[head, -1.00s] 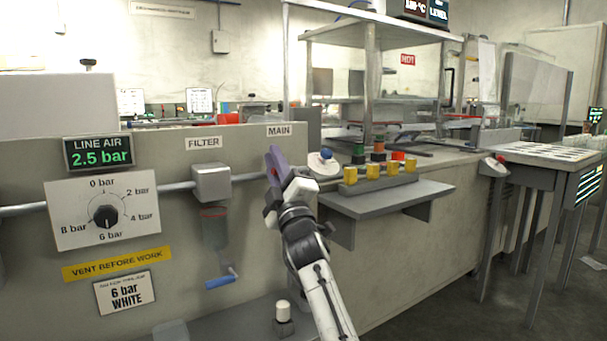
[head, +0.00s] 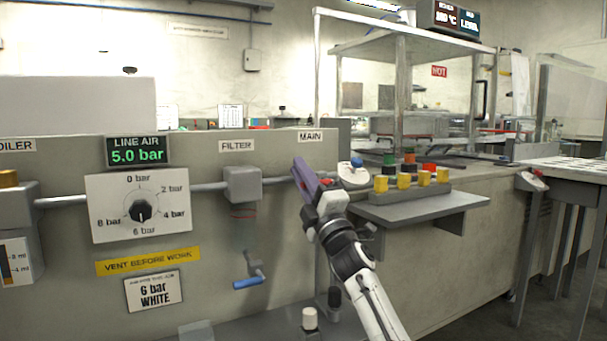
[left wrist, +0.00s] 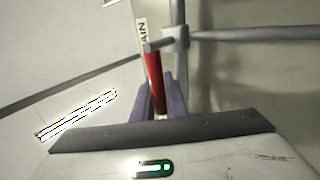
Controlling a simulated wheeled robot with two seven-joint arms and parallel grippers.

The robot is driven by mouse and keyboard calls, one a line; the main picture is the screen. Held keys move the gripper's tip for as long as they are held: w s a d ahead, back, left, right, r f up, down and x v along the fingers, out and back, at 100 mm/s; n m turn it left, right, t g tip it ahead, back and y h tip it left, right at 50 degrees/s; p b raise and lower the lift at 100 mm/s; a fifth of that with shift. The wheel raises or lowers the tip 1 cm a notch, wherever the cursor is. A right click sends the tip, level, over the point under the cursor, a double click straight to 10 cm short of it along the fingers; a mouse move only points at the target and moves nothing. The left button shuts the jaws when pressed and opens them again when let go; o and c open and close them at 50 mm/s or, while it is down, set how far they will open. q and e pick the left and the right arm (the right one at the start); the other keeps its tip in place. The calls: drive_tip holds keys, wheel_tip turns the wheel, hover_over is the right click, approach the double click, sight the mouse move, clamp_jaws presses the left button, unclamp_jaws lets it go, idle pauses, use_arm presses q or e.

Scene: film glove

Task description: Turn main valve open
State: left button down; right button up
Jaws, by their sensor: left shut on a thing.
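The main valve shows in the left wrist view as a red lever handle (left wrist: 154,82) joined to a grey pipe fitting (left wrist: 176,38). My left gripper (left wrist: 158,100) has its purple fingers on both sides of the red handle and is shut on it. In the head view the left gripper (head: 304,178) is at the pipe, just below the MAIN label (head: 311,136), and hides most of the valve. The LINE AIR display (head: 137,150) reads 5.0 bar. My right gripper is not in view.
A filter (head: 242,185) with a blue-handled drain (head: 249,282) hangs left of the gripper. A pressure dial (head: 140,209) is further left. A shelf (head: 430,208) with several yellow buttons juts out to the right, close to my arm.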

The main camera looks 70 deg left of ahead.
use_arm(q)
drive_tip(key=c, duration=1.8)
unclamp_jaws()
drive_tip(key=shift+o, duration=0.2)
drive_tip(key=shift+f, duration=0.1)
drive_tip(key=s+b+v, duration=0.1)
drive_tip(key=b+v, duration=0.2)
drive_tip(key=v, duration=0.4)
drive_tip(key=shift+w+d+f, duration=0.3)
drive_tip(key=shift+w+d, duration=0.05)
drive_tip(key=shift+d, duration=0.05)
